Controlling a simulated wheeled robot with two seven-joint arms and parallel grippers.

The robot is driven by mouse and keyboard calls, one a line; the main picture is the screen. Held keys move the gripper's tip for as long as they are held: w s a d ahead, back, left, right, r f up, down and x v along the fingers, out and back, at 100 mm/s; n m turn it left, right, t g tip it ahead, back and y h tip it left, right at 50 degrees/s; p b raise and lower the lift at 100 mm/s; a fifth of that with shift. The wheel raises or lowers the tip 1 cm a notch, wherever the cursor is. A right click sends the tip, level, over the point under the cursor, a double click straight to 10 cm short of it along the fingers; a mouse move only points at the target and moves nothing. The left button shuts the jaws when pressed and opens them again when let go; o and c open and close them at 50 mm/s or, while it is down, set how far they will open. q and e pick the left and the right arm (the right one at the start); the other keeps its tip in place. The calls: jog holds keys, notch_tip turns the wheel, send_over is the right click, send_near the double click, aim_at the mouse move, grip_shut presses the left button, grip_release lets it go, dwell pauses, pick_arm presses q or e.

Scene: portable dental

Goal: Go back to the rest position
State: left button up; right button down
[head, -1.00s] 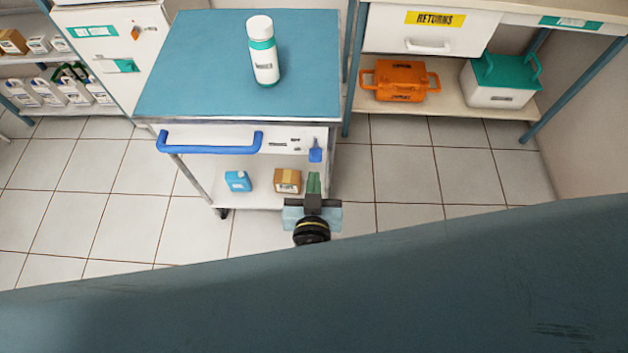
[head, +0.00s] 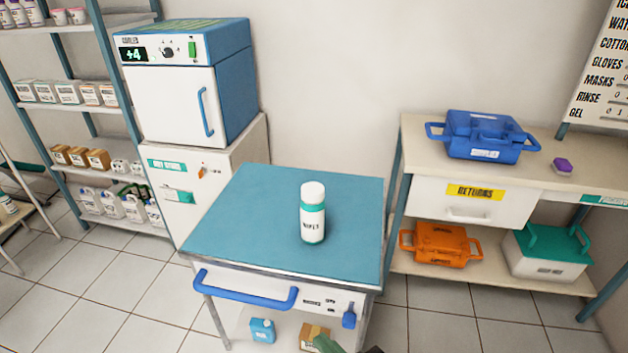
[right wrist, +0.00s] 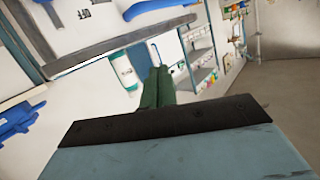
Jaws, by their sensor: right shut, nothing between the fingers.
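My right gripper (head: 327,343) shows only by its green fingertips at the bottom edge of the head view, in front of the cart. In the right wrist view the green fingers (right wrist: 157,88) are together, with nothing held between them. A white bottle with a green band, labelled wipes (head: 312,214), stands upright on the blue top of the cart (head: 235,215), apart from the gripper. My left gripper is in neither view.
The cart has a blue handle (head: 245,290) and a lower shelf with a blue jug (head: 262,330) and a cardboard box (head: 312,335). At the right, a bench holds a blue case (head: 485,136) above an orange case (head: 440,244). Floor tiles (head: 90,300) at left are clear.

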jog(key=s+d+f+m+g+h, duration=0.2)
jog(key=s+d+g+h, duration=0.3)
jog(key=d, duration=0.5)
jog(key=s+d+f+m+g+h, duration=0.2)
jog(key=s+d+g+h, duration=0.2)
jog(key=s+d, duration=0.4)
jog(key=s+d+f+g, duration=0.1)
jog(key=d+f, duration=0.1)
jog(key=f, duration=1.1)
jog(key=s+d+f, duration=0.1)
jog(key=d+f, duration=0.1)
jog(key=f, duration=1.1)
jog(key=s+d+f, duration=0.3)
jog(key=s+f, duration=0.3)
jog(key=s, duration=0.1)
jog(key=s+d+f+n+g, duration=0.1)
jog(key=s+d+f, duration=0.2)
jog(key=s+f, duration=0.4)
jog(key=shift+s+d+f+h, duration=0.15)
jog(key=shift+s+d+h, duration=0.2)
jog(key=shift+s, duration=0.25)
